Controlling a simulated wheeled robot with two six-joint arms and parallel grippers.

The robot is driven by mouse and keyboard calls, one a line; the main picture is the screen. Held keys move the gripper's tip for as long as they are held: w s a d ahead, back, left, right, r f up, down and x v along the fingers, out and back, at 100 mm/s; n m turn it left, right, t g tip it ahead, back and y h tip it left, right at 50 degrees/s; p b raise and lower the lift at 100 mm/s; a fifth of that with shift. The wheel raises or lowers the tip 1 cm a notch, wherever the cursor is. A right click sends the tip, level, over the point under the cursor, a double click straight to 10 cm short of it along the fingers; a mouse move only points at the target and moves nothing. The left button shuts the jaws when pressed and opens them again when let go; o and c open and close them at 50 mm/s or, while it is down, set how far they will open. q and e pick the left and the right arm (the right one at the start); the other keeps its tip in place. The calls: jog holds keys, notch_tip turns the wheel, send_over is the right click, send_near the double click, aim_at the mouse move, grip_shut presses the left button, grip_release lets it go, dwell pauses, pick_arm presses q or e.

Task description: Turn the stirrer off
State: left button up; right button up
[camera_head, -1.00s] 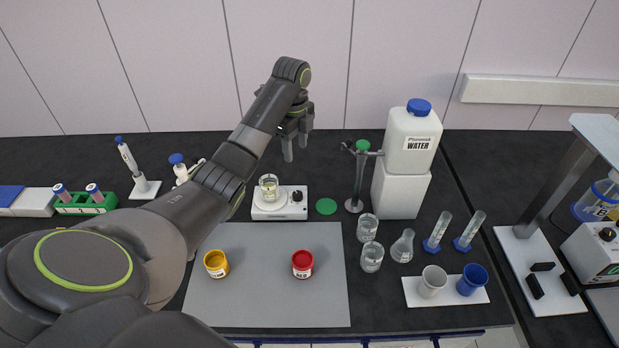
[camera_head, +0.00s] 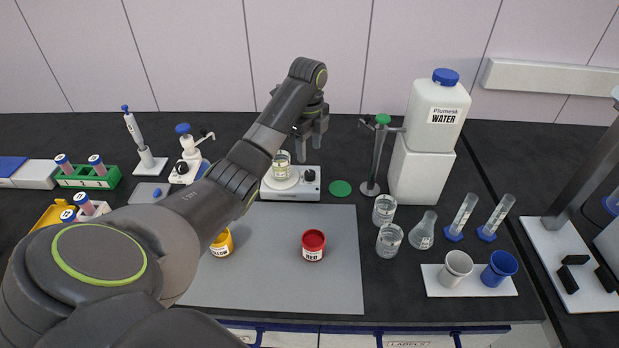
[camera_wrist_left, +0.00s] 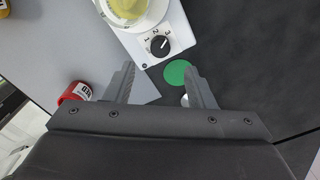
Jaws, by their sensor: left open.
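The white stirrer (camera_head: 290,192) stands at the back edge of the grey mat. A glass beaker (camera_head: 282,166) with pale yellow liquid sits on its round plate. Its black knob (camera_head: 310,176) is on the right of the top; the left wrist view shows the knob (camera_wrist_left: 159,45) with the numbers 1, 2 and 3 beside it. My left gripper (camera_head: 312,152) is open and empty, above and just behind the stirrer's knob end, not touching it. In the left wrist view its fingers (camera_wrist_left: 160,88) are spread, with the knob beyond them. My right gripper is not in view.
A green disc (camera_head: 340,188) lies right of the stirrer, near a metal stand (camera_head: 376,160). A water container (camera_head: 437,105) stands on a white block. Red (camera_head: 313,245) and yellow (camera_head: 222,243) jars are on the grey mat (camera_head: 270,280). Beakers (camera_head: 389,240) stand to the right.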

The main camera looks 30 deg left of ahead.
aim_at(309, 173)
pick_arm(q)
notch_tip(309, 173, down, 3)
jog(key=shift+f+b, duration=0.1)
jog(key=shift+b, duration=0.75)
notch_tip(309, 173, down, 4)
jog(key=shift+f+p, duration=0.1)
jog(key=shift+p, duration=0.5)
jog(key=shift+f, duration=0.4)
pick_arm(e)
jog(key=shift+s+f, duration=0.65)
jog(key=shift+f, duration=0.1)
pick_arm(q)
jog(key=shift+c, duration=0.2)
